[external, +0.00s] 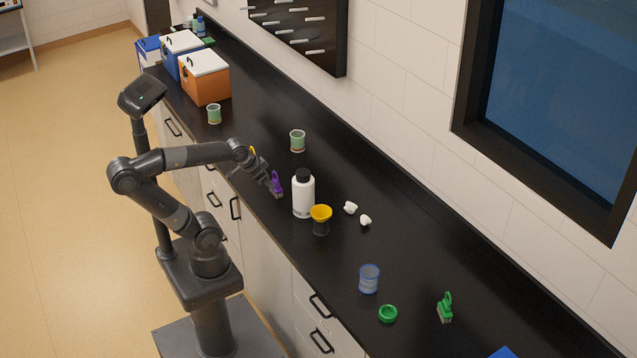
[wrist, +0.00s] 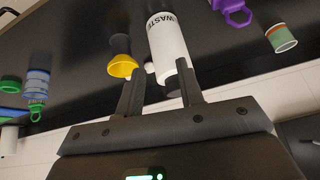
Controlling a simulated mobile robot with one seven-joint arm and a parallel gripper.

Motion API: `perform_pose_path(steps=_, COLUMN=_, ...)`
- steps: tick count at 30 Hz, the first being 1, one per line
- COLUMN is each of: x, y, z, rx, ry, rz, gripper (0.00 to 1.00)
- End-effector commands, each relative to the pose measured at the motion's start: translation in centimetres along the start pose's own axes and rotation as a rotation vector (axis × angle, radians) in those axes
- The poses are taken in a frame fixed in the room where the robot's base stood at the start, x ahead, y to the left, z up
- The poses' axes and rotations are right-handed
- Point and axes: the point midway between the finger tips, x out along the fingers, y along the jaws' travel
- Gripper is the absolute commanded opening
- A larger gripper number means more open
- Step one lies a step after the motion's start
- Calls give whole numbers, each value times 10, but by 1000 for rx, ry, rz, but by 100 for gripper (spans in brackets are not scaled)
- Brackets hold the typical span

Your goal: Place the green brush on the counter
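The green brush (external: 446,310) stands upright on the black counter (external: 425,250), toward the lower right of the external view. In the wrist view, which is upside down, what looks like the green brush (wrist: 35,115) shows at the left, partly behind the blue jar. My gripper (external: 273,184) is far from it, over the counter's front edge by the purple brush (external: 277,184). In the wrist view my gripper's two fingers (wrist: 160,88) are apart with nothing held between them. The white bottle lies beyond the fingers.
The white bottle (external: 303,195) and yellow funnel (external: 321,214) stand near my gripper. The blue jar (external: 369,279) and green ring (external: 388,313) are left of the green brush. Two white pieces (external: 350,208) lie toward the wall. Bare counter surrounds the green brush.

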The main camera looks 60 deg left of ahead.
Motion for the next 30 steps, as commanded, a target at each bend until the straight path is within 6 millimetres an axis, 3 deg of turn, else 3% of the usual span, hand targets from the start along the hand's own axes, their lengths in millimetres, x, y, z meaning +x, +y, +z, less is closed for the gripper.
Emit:
perform_pose_path(steps=8, x=35, y=32, z=-118, rx=372, ry=191, rz=-28, gripper=34)
perform_pose_path(steps=14, x=66, y=84, z=-196, rx=658, ry=354, rz=-27, gripper=34)
perform_pose_path(steps=18, x=90, y=135, z=-240, rx=853, ry=478, rz=-14, gripper=34)
perform_pose_path(steps=22, x=112, y=192, z=-272, rx=1031, ry=602, rz=8, gripper=34)
perform_pose_path(steps=27, x=140, y=276, z=-297, rx=1251, ry=780, rz=52, gripper=34)
perform_pose_path(steps=30, x=156, y=329, z=-301, rx=1371, ry=892, rz=86, gripper=34)
